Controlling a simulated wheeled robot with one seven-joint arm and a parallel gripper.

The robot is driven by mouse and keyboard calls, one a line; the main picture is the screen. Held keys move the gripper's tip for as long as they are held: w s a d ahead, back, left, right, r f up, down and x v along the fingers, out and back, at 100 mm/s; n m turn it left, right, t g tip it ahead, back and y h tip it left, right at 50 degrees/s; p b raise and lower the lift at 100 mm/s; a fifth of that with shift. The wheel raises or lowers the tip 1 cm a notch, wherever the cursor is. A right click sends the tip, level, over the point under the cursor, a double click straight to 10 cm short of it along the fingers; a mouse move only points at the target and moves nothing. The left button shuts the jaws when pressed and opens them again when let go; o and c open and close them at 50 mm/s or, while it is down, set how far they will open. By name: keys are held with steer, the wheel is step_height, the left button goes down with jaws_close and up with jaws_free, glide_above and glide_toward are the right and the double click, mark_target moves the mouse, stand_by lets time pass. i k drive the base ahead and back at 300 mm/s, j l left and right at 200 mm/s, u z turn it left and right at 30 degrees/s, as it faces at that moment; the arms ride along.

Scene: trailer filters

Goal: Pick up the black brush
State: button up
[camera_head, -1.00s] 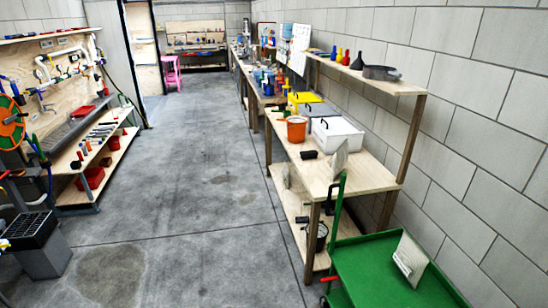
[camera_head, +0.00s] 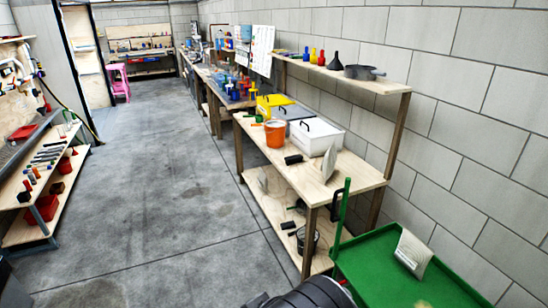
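A small black object (camera_head: 293,159), which looks like the black brush, lies on the wooden top of the near workbench (camera_head: 340,190). It is in front of the white box and to the right of the orange bucket. It is too small to make out bristles. A dark rounded part, probably of my arm, shows at the bottom edge of the view. My gripper's fingers are not in view.
An orange bucket (camera_head: 275,133), a white lidded box (camera_head: 317,137) and a bag-like item (camera_head: 329,163) stand on the workbench. A green cart (camera_head: 380,265) stands at its near end. Clear concrete floor (camera_head: 170,200) lies to the left.

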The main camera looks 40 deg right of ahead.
mark_target(293, 159)
steer(key=i+j+z, duration=0.1)
steer(key=i+z, duration=0.3)
steer(key=i, duration=1.05)
steer(key=i+z, duration=0.4)
steer(key=i, duration=0.15)
steer(key=i+z, duration=0.35)
steer(key=i, duration=0.25)
steer(key=i+j+z, duration=0.4)
steer(key=i, duration=0.15)
steer(key=i+l+z, duration=0.15)
steer(key=i, duration=0.35)
steer(key=l, duration=0.05)
